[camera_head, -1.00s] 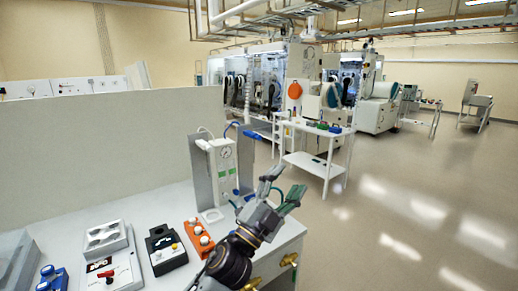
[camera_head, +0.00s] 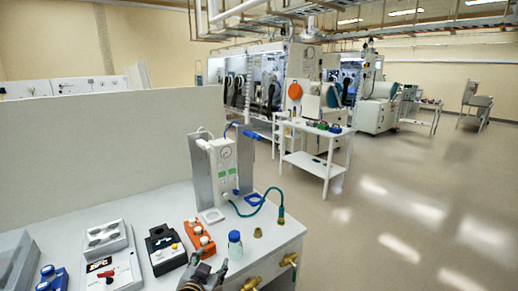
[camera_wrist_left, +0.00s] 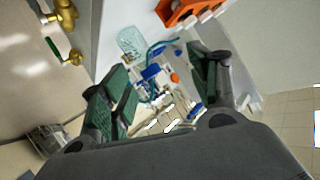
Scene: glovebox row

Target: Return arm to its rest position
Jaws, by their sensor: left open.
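My left gripper (camera_head: 208,268) is low at the bottom edge of the head view, in front of the bench's orange box. Only its front part shows there. In the left wrist view its two green-padded fingers (camera_wrist_left: 158,92) stand apart, with nothing held between them. Most of my left arm is out of the head view. My right gripper is in neither view.
The bench holds an orange box (camera_head: 199,237), black device (camera_head: 166,250), blue-capped bottle (camera_head: 235,245), brass fitting (camera_head: 258,232) and flowmeter panel (camera_head: 225,168) with a green hose (camera_head: 262,207). Brass valves (camera_head: 289,260) project from its front. Open floor (camera_head: 400,235) lies right.

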